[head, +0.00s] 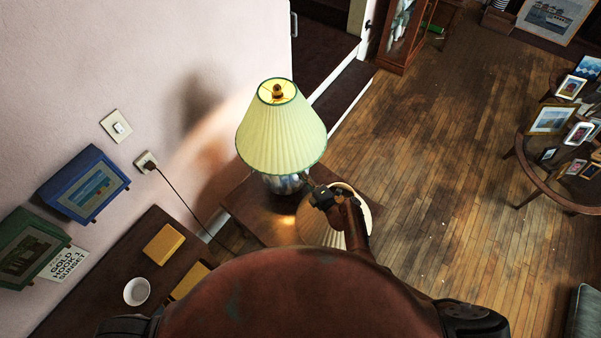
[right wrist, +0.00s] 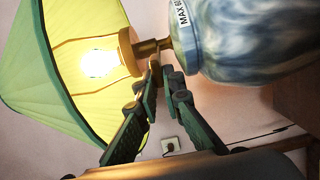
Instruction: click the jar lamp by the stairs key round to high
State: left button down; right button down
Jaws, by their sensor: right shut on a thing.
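The jar lamp stands on a small wooden side table (head: 240,209), with a pale green pleated shade (head: 281,140) and a glossy jar base (head: 285,184). In the right wrist view, its bulb (right wrist: 99,64) glows inside the shade, beside a brass socket (right wrist: 130,52) and the blue-and-white marbled jar (right wrist: 250,40). My right gripper (head: 322,198) reaches under the shade's right edge. In the right wrist view, its fingertips (right wrist: 162,76) are shut on the small key at the socket, which they mostly hide. My left gripper is out of view.
A second pleated shade (head: 312,228) shows behind my right arm. A dark table (head: 105,265) with a white bowl (head: 137,291) and yellow boxes (head: 164,244) stands at left. A cord runs to a wall outlet (head: 146,162). Framed photos crowd a round table (head: 545,180) at right; the floor between is clear.

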jog(key=shift+s+f, duration=0.1)
jog(key=shift+f, duration=0.05)
jog(key=c, duration=2.1)
grip_release()
